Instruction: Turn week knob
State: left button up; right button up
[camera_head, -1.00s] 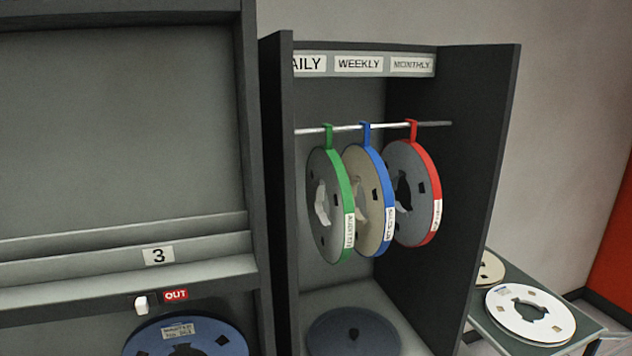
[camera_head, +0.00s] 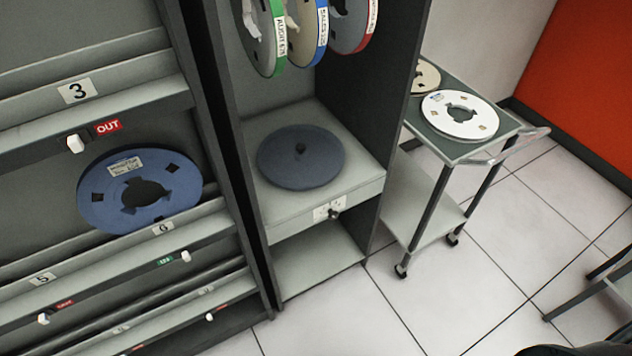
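A small dark knob (camera_head: 334,213) sits on the front edge of the grey shelf in the tall dark cabinet, beside a small white label (camera_head: 322,209). The label's text is too small to read. Above it, a dark blue-grey round turntable (camera_head: 300,158) with a central spindle lies on the shelf. Neither of my grippers shows in the view. A dark shape at the bottom right edge cannot be identified.
Green, blue and red-edged reels (camera_head: 307,30) hang above the turntable. On the left, a rack holds a blue reel (camera_head: 138,190) and white knobs (camera_head: 75,143). A cart (camera_head: 430,200) with reels stands right of the cabinet. Tiled floor is open in front.

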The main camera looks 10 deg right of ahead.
aim_at(333, 215)
jog(key=k+l, duration=0.15)
jog(key=l, duration=0.3)
jog(key=k+l+z, duration=0.15)
jog(key=l, duration=0.3)
jog(key=k+l, duration=0.1)
jog(key=l, duration=0.35)
jog(key=k+l+z, duration=0.1)
jog(key=l, duration=0.4)
jog(key=k+l, duration=0.15)
jog(key=l, duration=0.3)
jog(key=k+l+z, duration=0.15)
jog(key=l, duration=0.35)
jog(key=i, duration=0.05)
